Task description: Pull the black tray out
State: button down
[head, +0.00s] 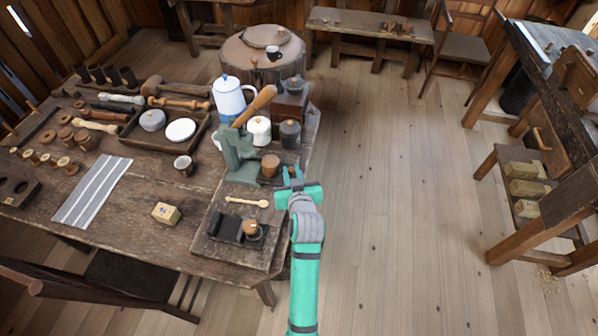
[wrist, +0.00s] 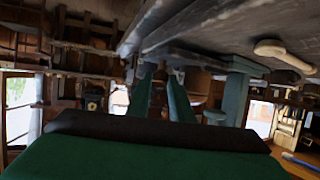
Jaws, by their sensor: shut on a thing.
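A green lever press (head: 238,155) with a wooden handle stands near the right edge of the workbench; part of it also shows in the wrist view (wrist: 237,92). The black tray (head: 268,181) is a low dark piece at the foot of the press, with a brown wooden cup (head: 270,165) above it. My teal gripper (head: 291,174) is at the right side of the press, shut on the tray's outer edge. In the wrist view my two fingers (wrist: 160,98) reach forward; the grip itself is dark and hard to make out.
A wooden spoon (head: 247,202) and a black holder (head: 228,229) with a small cup lie on the board in front of the press. Lidded jars (head: 290,133) stand close behind. The floor (head: 400,190) right of the bench is clear.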

jog(key=shift+d, duration=0.2)
jog(key=c, duration=1.8)
grip_release()
jog(key=shift+c, duration=0.2)
jog(key=shift+s, duration=0.1)
jog(key=v, duration=1)
jog(key=shift+s, duration=0.2)
